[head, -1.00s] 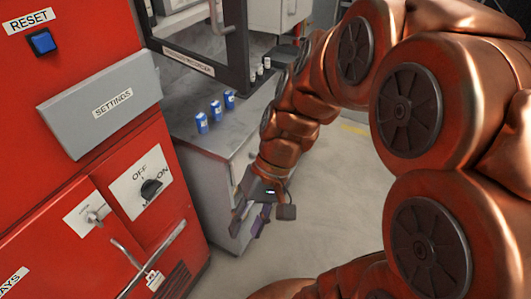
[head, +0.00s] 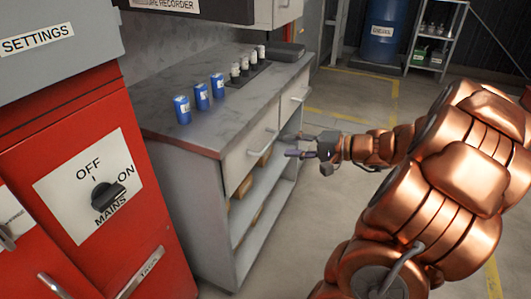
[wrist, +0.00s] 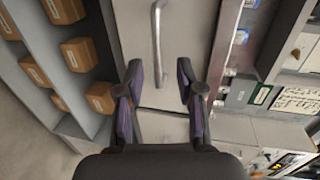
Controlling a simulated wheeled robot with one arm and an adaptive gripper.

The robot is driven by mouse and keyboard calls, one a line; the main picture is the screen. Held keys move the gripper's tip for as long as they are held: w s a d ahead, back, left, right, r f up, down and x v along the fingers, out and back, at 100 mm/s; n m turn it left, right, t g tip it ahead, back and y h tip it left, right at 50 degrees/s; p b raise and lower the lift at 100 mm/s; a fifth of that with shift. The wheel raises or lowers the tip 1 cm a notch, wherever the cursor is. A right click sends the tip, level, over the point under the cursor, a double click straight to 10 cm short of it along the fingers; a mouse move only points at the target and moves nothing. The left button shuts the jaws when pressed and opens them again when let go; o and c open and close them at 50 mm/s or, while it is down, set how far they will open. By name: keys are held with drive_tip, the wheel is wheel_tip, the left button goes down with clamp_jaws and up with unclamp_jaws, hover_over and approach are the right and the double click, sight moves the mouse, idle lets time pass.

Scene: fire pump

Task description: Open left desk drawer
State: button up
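The grey desk (head: 190,140) stands right of the red cabinet, with two drawers side by side under its top. The left drawer (head: 240,166) looks closed; its bar handle (head: 263,143) shows on the front. The right drawer has its own handle (head: 300,95). My gripper (head: 288,147) is open and empty, in front of the desk, just right of the left drawer's handle. In the wrist view, the left drawer's handle (wrist: 157,45) lies ahead, between the lines of my open fingers (wrist: 158,75). I cannot tell whether they touch anything.
Blue cans (head: 202,96) and small white-topped containers (head: 245,66) stand on the desktop. Open shelves with boxes (wrist: 82,55) lie below the drawers. The red cabinet (head: 150,225) is close on the left. The floor (head: 335,225) right of the desk is clear.

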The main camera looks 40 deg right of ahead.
sight(270, 141)
drive_tip(key=x, duration=0.2)
drive_tip(key=b+x, duration=0.1)
drive_tip(key=x, duration=0.1)
drive_tip(key=d+x, duration=0.1)
drive_tip(key=x, duration=0.2)
drive_tip(key=shift+w+f+b, duration=0.25)
drive_tip(key=shift+w+b, duration=0.1)
drive_tip(key=shift+w, duration=0.1)
clamp_jaws()
idle(0.4)
